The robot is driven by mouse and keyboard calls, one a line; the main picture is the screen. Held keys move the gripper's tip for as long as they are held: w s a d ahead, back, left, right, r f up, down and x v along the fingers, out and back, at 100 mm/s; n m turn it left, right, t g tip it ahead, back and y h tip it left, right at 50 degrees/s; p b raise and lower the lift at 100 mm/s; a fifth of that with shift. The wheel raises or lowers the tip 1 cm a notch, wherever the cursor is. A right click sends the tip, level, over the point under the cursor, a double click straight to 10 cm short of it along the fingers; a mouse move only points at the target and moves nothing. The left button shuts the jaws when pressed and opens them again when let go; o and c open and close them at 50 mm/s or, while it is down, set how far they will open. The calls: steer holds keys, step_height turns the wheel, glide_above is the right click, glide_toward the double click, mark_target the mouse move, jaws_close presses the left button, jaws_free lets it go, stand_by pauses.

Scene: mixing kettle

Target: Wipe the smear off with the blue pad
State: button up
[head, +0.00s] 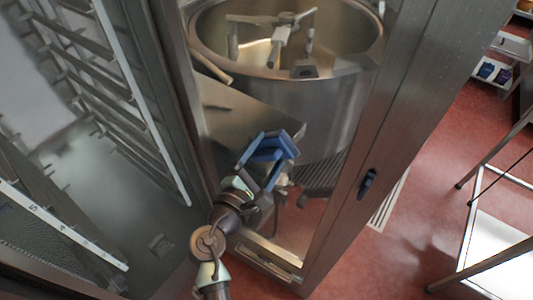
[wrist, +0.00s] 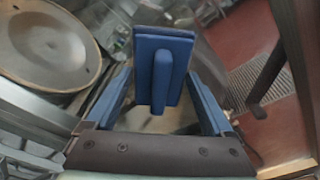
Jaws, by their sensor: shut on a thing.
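The blue pad (wrist: 178,42) is a flat rectangular block with a raised grip bar, held upright at the end of my gripper (wrist: 160,85) in the wrist view. My gripper's blue fingers stand on either side of it and are shut on it. In the head view the blue pad (head: 272,147) is at the tip of my gripper (head: 265,158), in front of the steel-framed opening before the mixing kettle (head: 312,105). I cannot tell whether the pad touches any surface. I cannot make out the smear clearly in either view.
A rack (head: 105,70) with several rails is at the left. The kettle bowl (wrist: 50,45) shows upper left in the wrist view.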

mark_target(287, 158)
steer(key=shift+x, duration=1)
steer(key=shift+s+d+r, duration=0.1)
steer(key=shift+s+d+p, duration=0.3)
steer(key=shift+s+d, duration=0.2)
steer(key=shift+d, duration=0.3)
steer(key=shift+s+d+p, duration=0.25)
steer(key=shift+s+d, duration=0.3)
steer(key=shift+d, duration=0.35)
steer(key=shift+w, duration=0.1)
steer(key=shift+w+a+r+b, duration=0.1)
steer(key=shift+w+a+b, duration=0.25)
steer(key=shift+w+a, duration=0.25)
steer(key=shift+w+a+b, duration=0.35)
steer(key=shift+a, duration=0.5)
steer(key=shift+w+a+r, duration=0.1)
steer(key=shift+a, duration=0.15)
